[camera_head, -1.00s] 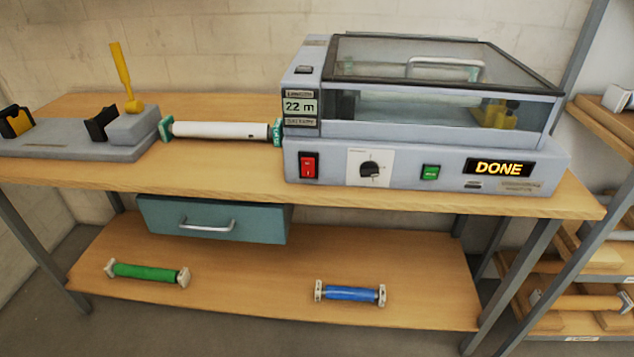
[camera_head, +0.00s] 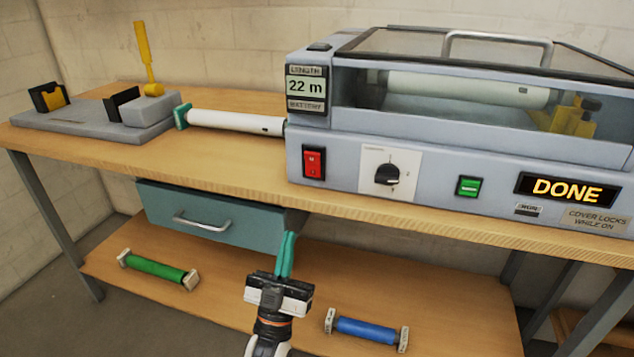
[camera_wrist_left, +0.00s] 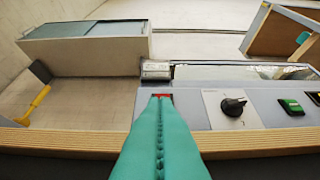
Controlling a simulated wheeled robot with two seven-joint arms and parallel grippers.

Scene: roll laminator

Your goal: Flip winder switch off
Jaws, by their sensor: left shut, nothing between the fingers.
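The winder (camera_head: 340,130) is a grey-blue machine with a clear cover on the wooden bench. Its front panel carries a red rocker switch (camera_head: 314,162) at the left, a black rotary knob (camera_head: 388,175) and a green switch (camera_head: 468,186). The displays read "22 m" and "DONE". My left gripper (camera_head: 288,238) is shut and empty, its teal fingers pointing up below the bench edge in the head view. In the left wrist view its fingertips (camera_wrist_left: 160,98) overlap the lower part of the red switch; contact cannot be told. My right gripper is not in view.
A white roll (camera_head: 235,121) with a teal end lies left of the winder. A grey stand (camera_head: 70,122) with a yellow lever is further left. A teal drawer (camera_head: 210,215) hangs under the bench. Green (camera_head: 155,267) and blue (camera_head: 365,331) rolls lie on the lower shelf.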

